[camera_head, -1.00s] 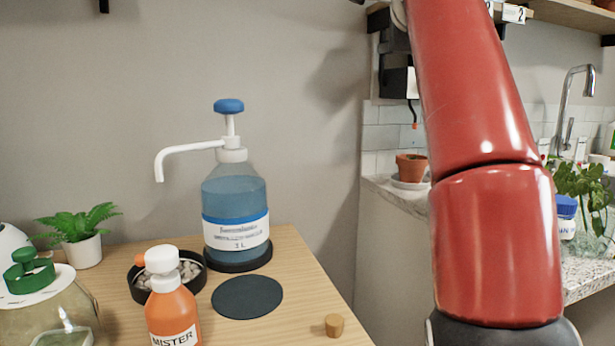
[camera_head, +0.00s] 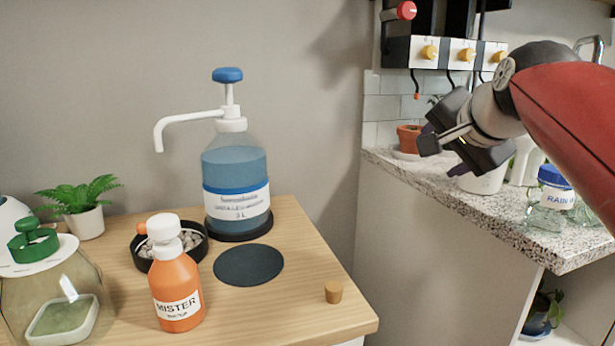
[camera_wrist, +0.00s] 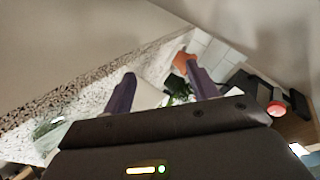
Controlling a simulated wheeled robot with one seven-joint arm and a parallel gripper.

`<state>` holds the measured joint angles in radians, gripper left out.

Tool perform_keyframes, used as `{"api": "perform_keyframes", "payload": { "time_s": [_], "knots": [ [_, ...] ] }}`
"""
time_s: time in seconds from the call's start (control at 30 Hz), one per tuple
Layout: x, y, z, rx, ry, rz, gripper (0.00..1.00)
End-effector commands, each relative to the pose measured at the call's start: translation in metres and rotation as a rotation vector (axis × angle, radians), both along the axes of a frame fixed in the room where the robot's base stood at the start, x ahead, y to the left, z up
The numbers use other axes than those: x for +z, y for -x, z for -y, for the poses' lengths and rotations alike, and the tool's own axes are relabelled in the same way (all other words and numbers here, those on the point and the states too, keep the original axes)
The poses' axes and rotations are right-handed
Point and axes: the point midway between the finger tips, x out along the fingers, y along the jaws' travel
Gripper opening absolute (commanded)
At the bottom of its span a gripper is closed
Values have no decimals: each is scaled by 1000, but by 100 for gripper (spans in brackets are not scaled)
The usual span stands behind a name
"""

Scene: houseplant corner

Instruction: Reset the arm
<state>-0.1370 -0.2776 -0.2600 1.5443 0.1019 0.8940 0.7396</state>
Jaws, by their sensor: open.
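My gripper (camera_head: 441,155) is in the right half of the head view, at the end of my red arm. It is raised in front of the granite counter and points down to the left. In the wrist view its two purple fingers (camera_wrist: 162,86) stand wide apart with nothing held between them. A white pot and some leaves show blurred beyond the fingers. My gripper is well to the right of the wooden table (camera_head: 290,305) and apart from everything on it.
The granite counter (camera_head: 480,205) carries a terracotta pot (camera_head: 408,138) and rain jar (camera_head: 549,200). A switch panel (camera_head: 445,52) hangs above.

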Motion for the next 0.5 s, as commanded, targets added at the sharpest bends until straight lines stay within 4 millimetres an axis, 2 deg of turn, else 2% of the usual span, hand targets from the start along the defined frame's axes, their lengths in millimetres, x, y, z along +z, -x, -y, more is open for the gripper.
{"api": "perform_keyframes", "payload": {
  "time_s": [0.03, 0.3, 0.4, 0.5],
  "knots": [
    [-29, 20, -7, 56, 57, -48, 58],
    [-190, 128, -47, 419, 418, -290, 58],
    [-236, 161, -54, 525, 516, -355, 58],
    [-269, 185, -58, 605, 587, -403, 58]
  ]
}}
